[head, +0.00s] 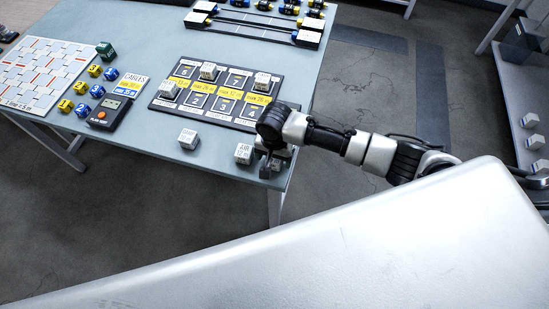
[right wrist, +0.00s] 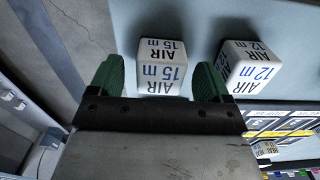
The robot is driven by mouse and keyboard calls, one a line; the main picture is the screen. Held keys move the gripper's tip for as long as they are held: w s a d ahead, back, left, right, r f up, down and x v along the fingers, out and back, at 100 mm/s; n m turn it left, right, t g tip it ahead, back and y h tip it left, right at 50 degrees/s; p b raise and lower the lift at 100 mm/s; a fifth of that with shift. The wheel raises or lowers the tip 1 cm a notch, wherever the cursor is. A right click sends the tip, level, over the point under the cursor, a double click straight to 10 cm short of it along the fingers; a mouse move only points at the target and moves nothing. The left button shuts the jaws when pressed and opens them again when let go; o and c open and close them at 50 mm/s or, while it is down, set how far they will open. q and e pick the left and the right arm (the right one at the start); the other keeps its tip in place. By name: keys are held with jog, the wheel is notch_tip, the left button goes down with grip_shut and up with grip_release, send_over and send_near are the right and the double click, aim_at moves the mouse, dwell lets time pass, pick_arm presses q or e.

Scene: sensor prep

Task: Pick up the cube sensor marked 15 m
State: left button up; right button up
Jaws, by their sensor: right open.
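In the right wrist view, the white cube sensor marked AIR 15 m (right wrist: 161,66) sits between the two green fingertips of my right gripper (right wrist: 158,80). A narrow gap shows on each side of the cube. The right gripper is open. In the head view, the right gripper (head: 268,164) is low at the table's near right corner and mostly hides that cube. A second white cube, marked AIR 12 m (right wrist: 249,67), sits just to the right in the wrist view; it also shows in the head view (head: 243,154). My left gripper is not in view.
Another white cube (head: 188,139) stands further left on the table (head: 150,142). A black board with numbered slots and yellow labels (head: 217,94) holds several cubes. Small yellow and blue cubes and a black meter (head: 104,113) lie at left. The table's edge is close to the right gripper.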

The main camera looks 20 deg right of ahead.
jog(key=shift+f, duration=0.35)
jog(key=c, duration=1)
jog(key=shift+r, duration=0.1)
